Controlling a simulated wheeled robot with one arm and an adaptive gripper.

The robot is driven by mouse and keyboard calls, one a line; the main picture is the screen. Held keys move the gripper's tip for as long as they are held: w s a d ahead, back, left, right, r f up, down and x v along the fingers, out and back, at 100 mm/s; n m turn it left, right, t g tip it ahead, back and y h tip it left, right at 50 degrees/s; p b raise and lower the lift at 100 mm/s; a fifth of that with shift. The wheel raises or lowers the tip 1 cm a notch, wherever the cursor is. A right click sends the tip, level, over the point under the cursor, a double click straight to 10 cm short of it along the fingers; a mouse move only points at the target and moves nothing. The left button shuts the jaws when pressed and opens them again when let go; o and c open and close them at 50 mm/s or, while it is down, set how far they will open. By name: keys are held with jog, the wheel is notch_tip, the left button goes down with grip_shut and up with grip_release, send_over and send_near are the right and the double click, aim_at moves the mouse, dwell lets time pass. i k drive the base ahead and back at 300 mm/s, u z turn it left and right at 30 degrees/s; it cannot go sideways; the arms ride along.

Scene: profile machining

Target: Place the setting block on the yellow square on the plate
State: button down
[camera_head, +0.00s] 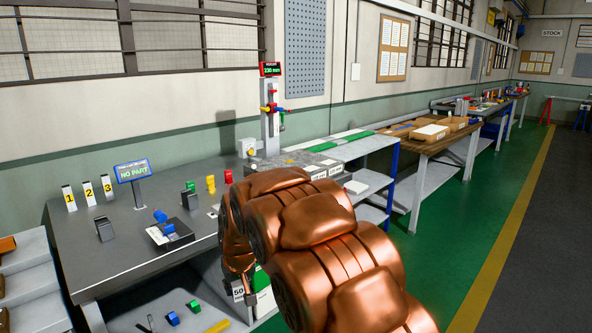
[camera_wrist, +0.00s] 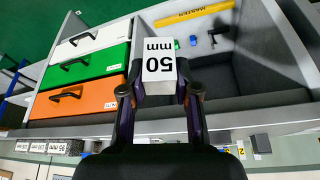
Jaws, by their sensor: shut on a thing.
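My gripper (camera_wrist: 160,88) is shut on the setting block (camera_wrist: 159,66), a white block marked "50 mm" held between the two fingertips. In the head view the block (camera_head: 239,293) shows with its "50" below my copper arm, lower than the grey bench top and near its front edge. The grey plate (camera_head: 290,160) stands at the back right of the bench, partly covered by my arm. I cannot make out a yellow square on it.
A height gauge (camera_head: 270,120) stands behind the plate. The grey bench (camera_head: 110,240) carries numbered stands, a "NO PART" display (camera_head: 132,170) and small fixtures.

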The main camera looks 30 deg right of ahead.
aim_at(290, 161)
jog(key=k, duration=0.1)
jog(key=z, duration=2)
jog(key=i, duration=1.5)
jog(key=u, duration=2.4)
